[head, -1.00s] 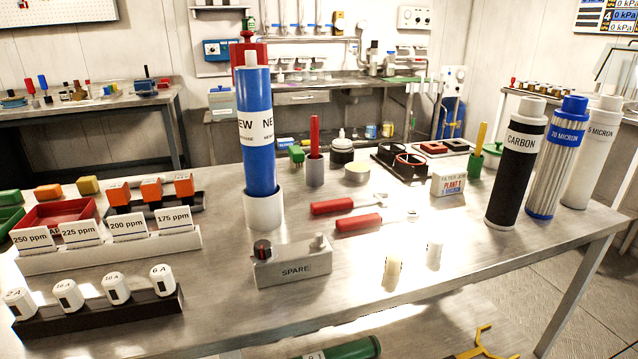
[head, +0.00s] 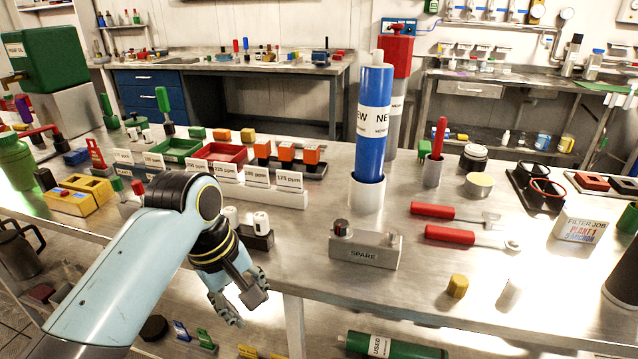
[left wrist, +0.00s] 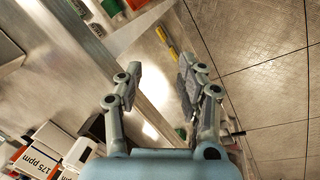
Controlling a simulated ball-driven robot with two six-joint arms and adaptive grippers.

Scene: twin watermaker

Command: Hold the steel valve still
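I cannot make out a part that is clearly the steel valve. A grey metal block marked SPARE (head: 364,252) with a dark and red knob stands near the bench's front edge in the head view. My left gripper (head: 240,304) is at the front edge, left of and lower than that block, and apart from it. In the left wrist view its two fingers (left wrist: 164,88) are spread with nothing between them. My right gripper is not in view.
A tall blue cartridge (head: 373,125) stands behind the block. White label cards (head: 228,170) and a dark rack of white pieces (head: 258,238) are near my left arm. A green cylinder (head: 390,345) lies on the lower shelf.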

